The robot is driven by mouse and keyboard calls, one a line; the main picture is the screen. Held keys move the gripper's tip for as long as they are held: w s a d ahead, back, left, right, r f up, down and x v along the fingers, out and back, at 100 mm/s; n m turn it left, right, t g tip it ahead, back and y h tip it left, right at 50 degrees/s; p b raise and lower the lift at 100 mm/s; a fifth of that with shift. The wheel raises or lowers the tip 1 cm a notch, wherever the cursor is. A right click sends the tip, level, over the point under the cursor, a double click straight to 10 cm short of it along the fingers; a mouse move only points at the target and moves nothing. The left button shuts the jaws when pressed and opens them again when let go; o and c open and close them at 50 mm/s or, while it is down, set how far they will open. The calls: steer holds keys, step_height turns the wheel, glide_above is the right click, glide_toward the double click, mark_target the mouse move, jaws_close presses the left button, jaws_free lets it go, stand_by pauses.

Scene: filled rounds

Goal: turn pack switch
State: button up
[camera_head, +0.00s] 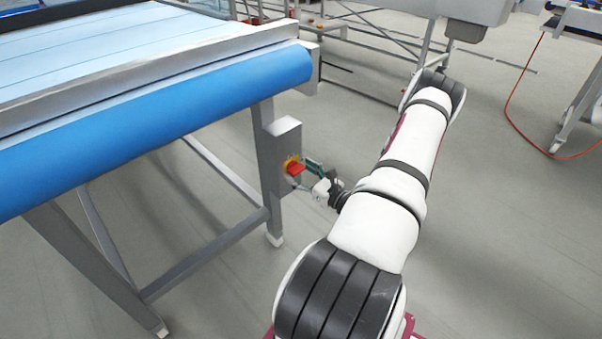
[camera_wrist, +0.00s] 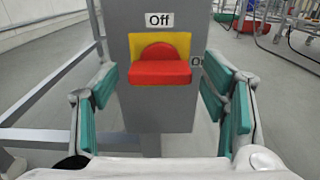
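The pack switch is a red handle (camera_wrist: 160,72) on a yellow plate (camera_wrist: 181,42), mounted on a grey box. In the wrist view an "Off" label sits above it, and a partly hidden label beginning with "O" is at its right. The switch also shows in the head view (camera_head: 295,168), on the box (camera_head: 284,142) at the conveyor leg. My gripper (camera_wrist: 164,108) is open, its teal-padded fingers spread left and right of the box, with nothing between the pads touching the handle. In the head view my gripper (camera_head: 312,178) is close in front of the switch.
A conveyor with a blue belt (camera_head: 150,110) fills the left of the head view, its metal legs and crossbar (camera_head: 205,255) below the box. Other metal frames stand behind. A red cable (camera_head: 512,105) lies on the floor at right. The grey floor (camera_head: 500,250) at right is clear.

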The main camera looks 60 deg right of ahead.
steer(key=v, duration=1.2)
stand_by(0.5)
